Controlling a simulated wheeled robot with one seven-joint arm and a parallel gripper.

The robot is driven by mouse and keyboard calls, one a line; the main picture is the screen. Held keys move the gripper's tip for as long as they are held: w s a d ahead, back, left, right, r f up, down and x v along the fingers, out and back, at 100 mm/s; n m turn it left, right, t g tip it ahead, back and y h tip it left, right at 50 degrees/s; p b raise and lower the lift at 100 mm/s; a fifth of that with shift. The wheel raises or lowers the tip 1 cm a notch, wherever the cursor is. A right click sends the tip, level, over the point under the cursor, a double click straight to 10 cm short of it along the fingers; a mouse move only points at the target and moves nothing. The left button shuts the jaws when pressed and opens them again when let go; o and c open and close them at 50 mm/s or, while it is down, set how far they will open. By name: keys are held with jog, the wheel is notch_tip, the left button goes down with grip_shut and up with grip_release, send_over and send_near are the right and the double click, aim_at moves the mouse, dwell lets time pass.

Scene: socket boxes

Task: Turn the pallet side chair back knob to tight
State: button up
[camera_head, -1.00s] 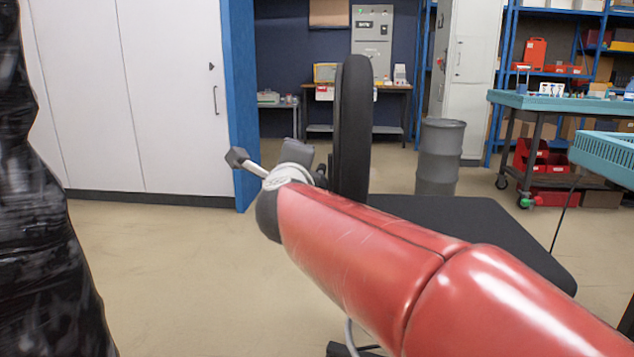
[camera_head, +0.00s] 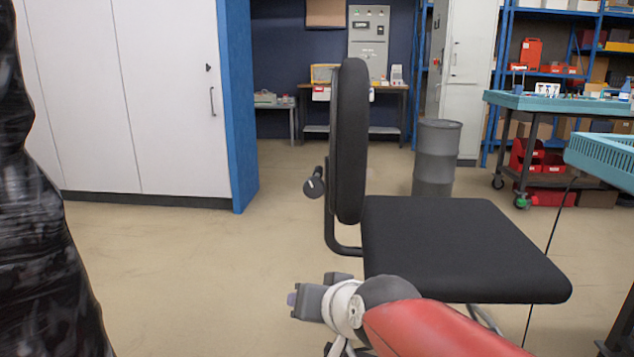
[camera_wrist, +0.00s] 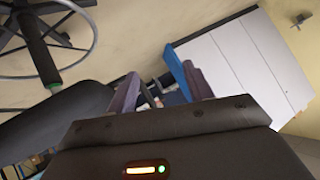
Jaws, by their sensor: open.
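The chair has an upright black back (camera_head: 350,140) and a flat black seat (camera_head: 455,245). The chair back knob (camera_head: 314,184) is a dark round knob with a small pale mark on its face, on the left side of the back's support. My gripper (camera_head: 297,301) is low in front of the seat, below the knob and clear of it. In the wrist view my gripper (camera_wrist: 160,88) shows two separated purple-grey fingers, open. I see no object gripped. Small dark shapes show between the fingers; I cannot tell whether the knob is among them.
A black-wrapped stack (camera_head: 45,220) stands at the far left, beside white cabinets (camera_head: 120,100). A grey drum (camera_head: 436,158) is behind the chair. A teal bench (camera_head: 550,103) and a teal basket (camera_head: 603,158) are at the right. The floor left of the chair is clear.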

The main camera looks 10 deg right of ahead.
jog(key=w+a+r+m+t+h, duration=0.1)
jog(key=w+r+m+t, duration=0.4)
jog(key=w, duration=0.7)
jog(key=m+t+h+p, duration=0.1)
jog(key=m+h+p, duration=0.1)
jog(key=m+h, duration=1.05)
send_near(312, 190)
jog(key=shift+n+h, duration=0.65)
jog(key=shift+n, duration=0.2)
jog(key=x, duration=0.5)
jog(key=shift+w+a+f, duration=0.1)
jog(key=shift+w+f, duration=0.2)
jog(key=shift+f, duration=0.1)
jog(key=x, duration=0.7)
jog(key=shift+w+d+r+p, duration=0.15)
jog(key=shift+w+d+p, duration=0.1)
jog(key=shift+p, duration=0.15)
